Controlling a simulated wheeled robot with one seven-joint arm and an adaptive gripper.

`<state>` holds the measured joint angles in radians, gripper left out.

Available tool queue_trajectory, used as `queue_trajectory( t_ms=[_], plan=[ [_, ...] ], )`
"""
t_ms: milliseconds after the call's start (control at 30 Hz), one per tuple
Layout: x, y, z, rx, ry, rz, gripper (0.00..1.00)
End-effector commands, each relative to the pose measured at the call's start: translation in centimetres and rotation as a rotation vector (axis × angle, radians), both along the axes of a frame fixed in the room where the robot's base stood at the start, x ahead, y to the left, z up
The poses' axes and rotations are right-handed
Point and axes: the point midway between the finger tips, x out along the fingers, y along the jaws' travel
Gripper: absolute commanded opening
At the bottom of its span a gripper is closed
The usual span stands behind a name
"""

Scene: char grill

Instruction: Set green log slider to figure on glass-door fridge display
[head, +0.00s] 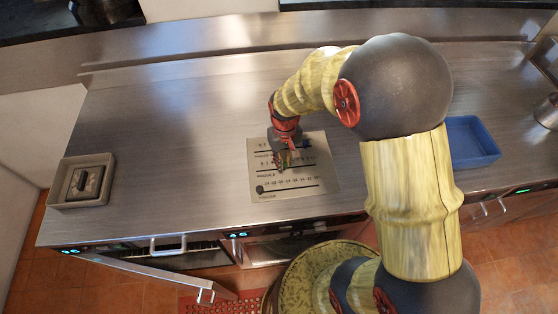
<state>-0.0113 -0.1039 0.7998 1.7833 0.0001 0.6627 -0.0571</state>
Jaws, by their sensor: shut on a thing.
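A grey slider panel (328,178) with several dark tracks and printed scales lies on the steel counter. My gripper (282,160) points down over its upper middle and is shut on a small slider knob, mostly hidden by the fingers. Green and orange bits show at the fingertips, but I cannot tell which part is the knob. A dark round knob (260,189) sits at the left end of the lowest track. Small lit displays show on the counter front: a left one (70,251), a middle one (238,234) and a right one (522,190). Their figures are too small to read surely.
A grey tray (67,190) with a dark object (86,182) stands at the left, and a blue tray (468,140) at the right behind my arm. A door (140,268) stands ajar below the front edge.

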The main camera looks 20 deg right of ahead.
Motion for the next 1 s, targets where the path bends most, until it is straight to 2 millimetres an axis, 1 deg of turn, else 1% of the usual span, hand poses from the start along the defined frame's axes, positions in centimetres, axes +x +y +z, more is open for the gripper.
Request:
queue_trajectory(
  t_ms=[100, 133, 433, 767, 867, 967, 1000],
  plan=[
    [0.1, 0.0, 0.0, 0.0, -0.001, 0.0, 0.0],
    [0.1, 0.0, 0.0, 0.0, -0.001, 0.0, 0.19],
    [0.0, 0.0, 0.0, 0.0, -0.001, 0.0, 0.36],
    [0.0, 0.0, 0.1, 0.0, -0.001, 0.0, 0.36],
    [0.1, 0.0, 0.9, 0.0, -0.003, 0.0, 0.36],
    [0.1, 0.0, 2.3, 0.0, -0.004, 0.0, 0.36],
    [0.2, 0.0, 3.0, 0.0, -0.006, 0.0, 0.36]
  ],
)
